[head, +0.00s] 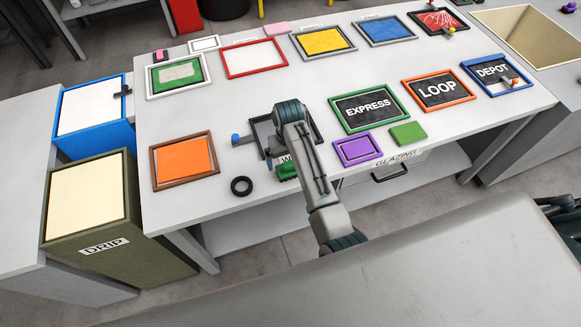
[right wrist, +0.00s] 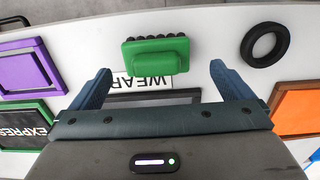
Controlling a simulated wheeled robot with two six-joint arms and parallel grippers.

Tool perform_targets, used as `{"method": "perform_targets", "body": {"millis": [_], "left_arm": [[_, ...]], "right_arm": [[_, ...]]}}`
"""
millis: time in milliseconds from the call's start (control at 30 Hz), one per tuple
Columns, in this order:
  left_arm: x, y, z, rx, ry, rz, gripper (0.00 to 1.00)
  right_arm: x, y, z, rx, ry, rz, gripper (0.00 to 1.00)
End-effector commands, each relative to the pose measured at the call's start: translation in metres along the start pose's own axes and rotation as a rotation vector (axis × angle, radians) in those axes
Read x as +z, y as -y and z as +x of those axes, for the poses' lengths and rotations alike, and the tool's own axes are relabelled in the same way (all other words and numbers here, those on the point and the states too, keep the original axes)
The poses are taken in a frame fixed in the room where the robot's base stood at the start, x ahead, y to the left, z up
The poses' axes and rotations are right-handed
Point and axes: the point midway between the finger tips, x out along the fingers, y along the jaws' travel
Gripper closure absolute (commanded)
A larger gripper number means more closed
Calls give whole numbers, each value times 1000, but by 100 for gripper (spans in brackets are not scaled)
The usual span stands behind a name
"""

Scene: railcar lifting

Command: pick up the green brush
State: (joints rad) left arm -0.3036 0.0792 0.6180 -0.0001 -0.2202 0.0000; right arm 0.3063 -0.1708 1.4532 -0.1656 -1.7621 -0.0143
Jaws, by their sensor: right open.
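The green brush (head: 287,171) lies near the front edge of the white table, beside the WEAR label. In the right wrist view the brush (right wrist: 155,55) shows its green block and handle, with dark bristles along the far side. My right gripper (right wrist: 160,70) is open, with one finger to each side of the brush and a gap on both sides. It holds nothing. In the head view my right arm hides most of this gripper. My left gripper is not in view.
A black ring (head: 241,186) lies left of the brush. A purple frame (head: 358,149) and a green block (head: 408,133) lie to the right. An orange panel (head: 185,160) is farther left. A dark frame (head: 261,131) lies behind the brush.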

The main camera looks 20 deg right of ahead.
Motion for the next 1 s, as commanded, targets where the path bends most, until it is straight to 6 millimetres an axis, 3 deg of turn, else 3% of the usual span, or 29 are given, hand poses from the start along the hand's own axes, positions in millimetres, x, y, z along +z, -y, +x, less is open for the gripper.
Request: {"method": "perform_targets", "body": {"millis": [400,700,733,933,1000], "left_arm": [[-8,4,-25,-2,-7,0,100],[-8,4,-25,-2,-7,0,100],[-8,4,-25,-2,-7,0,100],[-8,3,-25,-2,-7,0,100],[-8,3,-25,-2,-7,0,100]], "right_arm": [[-4,-6,46,1,2,1,0],[-4,-6,52,0,-1,1,0],[-4,-6,52,0,-1,1,2],[-4,-6,52,0,-1,1,41],[-4,-6,52,0,-2,1,44]]}}
